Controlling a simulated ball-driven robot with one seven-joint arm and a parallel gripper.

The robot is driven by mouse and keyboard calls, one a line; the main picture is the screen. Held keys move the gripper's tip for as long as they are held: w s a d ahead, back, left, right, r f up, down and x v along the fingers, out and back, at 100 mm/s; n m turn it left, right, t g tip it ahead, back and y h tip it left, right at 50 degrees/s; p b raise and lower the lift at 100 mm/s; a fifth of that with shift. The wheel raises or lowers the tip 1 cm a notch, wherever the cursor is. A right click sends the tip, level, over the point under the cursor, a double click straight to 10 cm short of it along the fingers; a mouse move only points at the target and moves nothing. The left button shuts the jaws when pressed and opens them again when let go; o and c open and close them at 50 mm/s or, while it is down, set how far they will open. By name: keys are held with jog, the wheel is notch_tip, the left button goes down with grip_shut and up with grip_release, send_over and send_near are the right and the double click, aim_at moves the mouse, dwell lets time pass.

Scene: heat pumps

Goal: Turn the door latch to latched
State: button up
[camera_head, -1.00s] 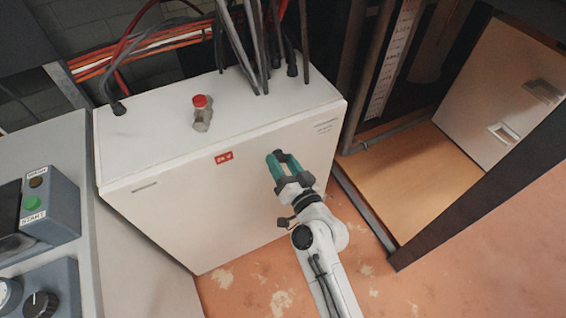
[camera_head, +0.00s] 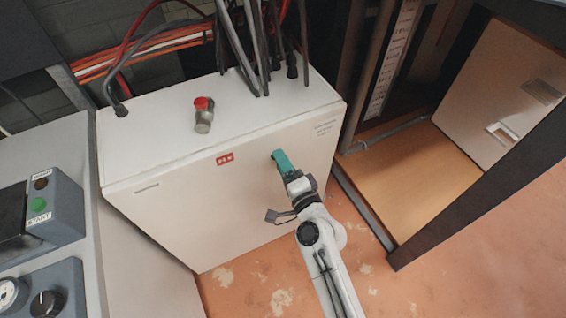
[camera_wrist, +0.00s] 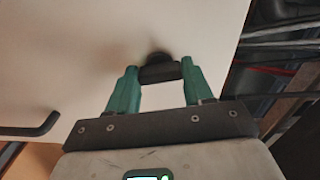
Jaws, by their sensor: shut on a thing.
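The door latch (camera_wrist: 158,72) is a small dark bar on a round dark base, on the white door (camera_wrist: 90,50) in the wrist view. My gripper (camera_wrist: 158,76) has its two green fingers on either side of the latch bar and is shut on it. In the head view, my gripper (camera_head: 280,156) reaches the front of the white cabinet (camera_head: 215,205), right of a small red label (camera_head: 224,159). The fingers overlap there and hide the latch, so its angle is hard to tell.
A dark curved bar (camera_wrist: 35,128) shows at left in the wrist view. A red-capped valve (camera_head: 204,112) and several cables stand on the cabinet top. A control panel (camera_head: 50,205) is at left. An open dark frame with a wooden floor (camera_head: 400,185) is at right.

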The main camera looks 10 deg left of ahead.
jog(key=shift+m, duration=0.8)
jog(key=o, duration=1)
jog(key=shift+o, duration=0.2)
jog(key=b+v, duration=0.1)
jog(key=v, duration=1)
jog(key=shift+d, duration=0.1)
jog(key=s+d+n+g+h+p, duration=0.2)
jog(key=s+d+n+g+h, duration=0.3)
jog(key=s+d, duration=0.8)
jog(key=s+d+f+n+g+h+p, duration=0.1)
jog(key=s+d+n+g+h+p, duration=0.2)
jog(key=s+d+g, duration=0.6)
jog(key=s+d+n+h, duration=0.2)
jog(key=s+d, duration=0.2)
jog(key=shift+d+f+n, duration=0.3)
jog(key=shift+d+f, duration=0.05)
jog(key=shift+d, duration=0.05)
